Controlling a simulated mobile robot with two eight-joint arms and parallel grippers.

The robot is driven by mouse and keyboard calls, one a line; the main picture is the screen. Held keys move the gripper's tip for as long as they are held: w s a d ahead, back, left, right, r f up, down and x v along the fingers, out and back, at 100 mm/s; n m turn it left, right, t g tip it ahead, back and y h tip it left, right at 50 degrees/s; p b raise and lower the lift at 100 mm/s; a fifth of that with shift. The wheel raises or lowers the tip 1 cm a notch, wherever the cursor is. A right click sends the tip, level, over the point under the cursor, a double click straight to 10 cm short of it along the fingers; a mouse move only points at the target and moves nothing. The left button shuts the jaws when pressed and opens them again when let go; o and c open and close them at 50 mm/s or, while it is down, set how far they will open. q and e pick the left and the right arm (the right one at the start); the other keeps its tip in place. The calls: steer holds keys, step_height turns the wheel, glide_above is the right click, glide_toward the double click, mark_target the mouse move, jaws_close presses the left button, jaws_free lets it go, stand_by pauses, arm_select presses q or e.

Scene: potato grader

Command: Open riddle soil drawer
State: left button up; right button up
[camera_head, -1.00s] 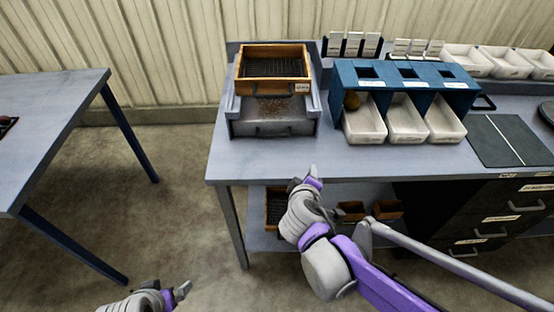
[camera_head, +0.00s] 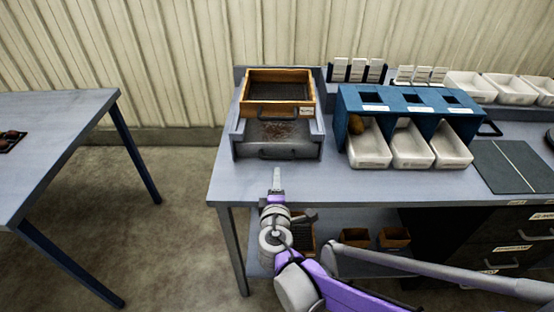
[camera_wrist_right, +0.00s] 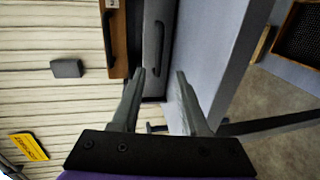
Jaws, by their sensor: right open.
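The riddle stand on the bench holds a wooden-framed riddle (camera_head: 277,108) on top. Below it is the grey soil drawer (camera_head: 244,151) with a dark bar handle (camera_head: 277,153); brown soil shows just behind its front. My right gripper (camera_head: 278,180) points at the drawer from the bench's front edge, short of the handle. In the right wrist view the open, empty fingers (camera_wrist_right: 160,74) face the grey drawer front (camera_wrist_right: 150,68) and its handle (camera_wrist_right: 158,45), with a gap between. My left gripper is out of view.
A blue grader (camera_head: 352,102) with several white bins (camera_head: 368,162) stands to the right on the bench (camera_head: 225,185). Wooden boxes (camera_head: 355,237) sit on the lower shelf. Another table (camera_head: 60,120) is at left. The bench top before the drawer is clear.

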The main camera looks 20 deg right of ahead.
mark_target(277, 159)
steer(key=x, duration=1)
steer(key=shift+w+d, duration=0.1)
steer(key=shift+w, duration=0.15)
jaws_close()
stand_by(1.1)
